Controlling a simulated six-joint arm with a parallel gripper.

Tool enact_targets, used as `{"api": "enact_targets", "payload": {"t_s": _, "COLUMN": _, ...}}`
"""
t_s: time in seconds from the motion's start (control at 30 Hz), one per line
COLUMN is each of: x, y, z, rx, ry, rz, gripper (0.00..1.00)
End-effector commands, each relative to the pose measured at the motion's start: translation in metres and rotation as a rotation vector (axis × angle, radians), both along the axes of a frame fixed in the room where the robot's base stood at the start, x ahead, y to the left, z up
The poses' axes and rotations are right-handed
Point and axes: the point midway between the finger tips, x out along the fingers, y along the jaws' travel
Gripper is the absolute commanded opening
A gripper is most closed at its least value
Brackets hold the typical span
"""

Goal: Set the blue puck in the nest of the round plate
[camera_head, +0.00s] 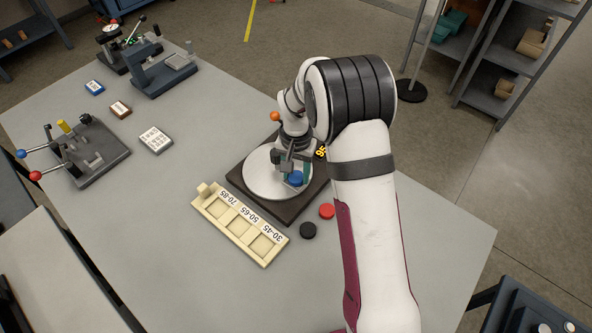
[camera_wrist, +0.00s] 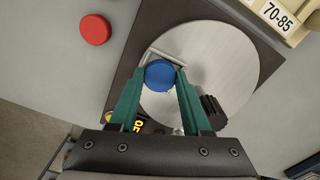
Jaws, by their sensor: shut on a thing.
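The blue puck (camera_head: 295,179) is between the fingertips of my gripper (camera_head: 293,172), over the near right part of the round plate (camera_head: 258,184). The wrist view shows the blue puck (camera_wrist: 160,75) pinched between the green fingers of my gripper (camera_wrist: 160,80). The pale metal round plate (camera_wrist: 222,60) is behind and below it. A thin light metal edge (camera_wrist: 168,56) lies beside the puck on its far side, possibly part of the nest. I cannot tell whether the puck touches the plate or is held just above it.
The plate sits on a dark square base (camera_head: 283,213). A red puck (camera_head: 327,211) and a black puck (camera_head: 308,230) lie on the table nearby. A cream tray (camera_head: 236,229) with labelled compartments stands in front. Fixtures (camera_head: 92,153) stand at left.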

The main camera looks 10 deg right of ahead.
Motion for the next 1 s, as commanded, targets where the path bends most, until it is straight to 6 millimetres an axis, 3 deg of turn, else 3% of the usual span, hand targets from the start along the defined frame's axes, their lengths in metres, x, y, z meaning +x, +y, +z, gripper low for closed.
{"api": "enact_targets", "payload": {"t_s": 0.33, "x": 0.0000, "y": 0.0000, "z": -0.0012, "rx": 0.000, "ry": 0.000, "rz": 0.000, "gripper": 0.00}}
{"api": "enact_targets", "payload": {"t_s": 0.37, "x": 0.0000, "y": 0.0000, "z": -0.0013, "rx": 0.000, "ry": 0.000, "rz": 0.000, "gripper": 0.53}}
{"api": "enact_targets", "payload": {"t_s": 0.53, "x": 0.0002, "y": 0.0004, "z": -0.0014, "rx": 0.001, "ry": 0.000, "rz": 0.000, "gripper": 0.83}}
{"api": "enact_targets", "payload": {"t_s": 0.67, "x": 0.0003, "y": 0.0009, "z": -0.0014, "rx": 0.001, "ry": -0.001, "rz": 0.001, "gripper": 0.83}}
{"api": "enact_targets", "payload": {"t_s": 0.7, "x": 0.0003, "y": 0.0009, "z": -0.0015, "rx": 0.001, "ry": -0.001, "rz": 0.001, "gripper": 0.56}}
{"api": "enact_targets", "payload": {"t_s": 0.87, "x": -0.0002, "y": 0.0004, "z": -0.0017, "rx": 0.000, "ry": 0.001, "rz": 0.001, "gripper": 0.83}}
{"api": "enact_targets", "payload": {"t_s": 1.0, "x": -0.0007, "y": 0.0000, "z": -0.0018, "rx": 0.000, "ry": 0.002, "rz": 0.000, "gripper": 0.83}}
